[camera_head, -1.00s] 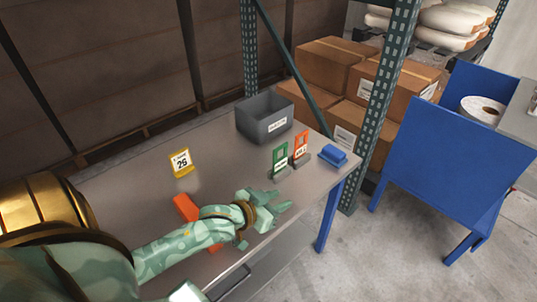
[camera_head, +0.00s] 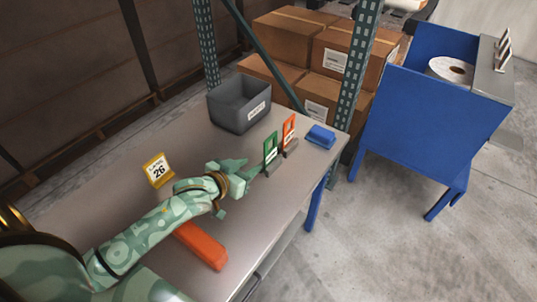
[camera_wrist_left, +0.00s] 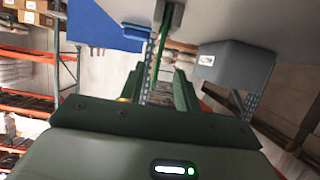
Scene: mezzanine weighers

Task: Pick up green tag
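The green tag (camera_head: 270,148) stands upright in a small dark base, near the table's right end. In the left wrist view the green tag (camera_wrist_left: 159,45) shows nearly edge-on, a thin strip below its grey base. My left gripper (camera_head: 250,169) is just left of the tag, with its fingers pointing at it. In the left wrist view my left gripper (camera_wrist_left: 158,84) has its fingers apart, with the tag in line with the gap between them. I cannot tell whether a finger touches the tag. My right gripper is not in view.
An orange tag (camera_head: 289,129) stands close behind the green one. A blue block (camera_head: 320,136) lies to their right. A grey bin (camera_head: 237,117) is behind. A yellow number card (camera_head: 158,170) and an orange-red bar (camera_head: 201,245) are to the left on the table (camera_head: 125,210).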

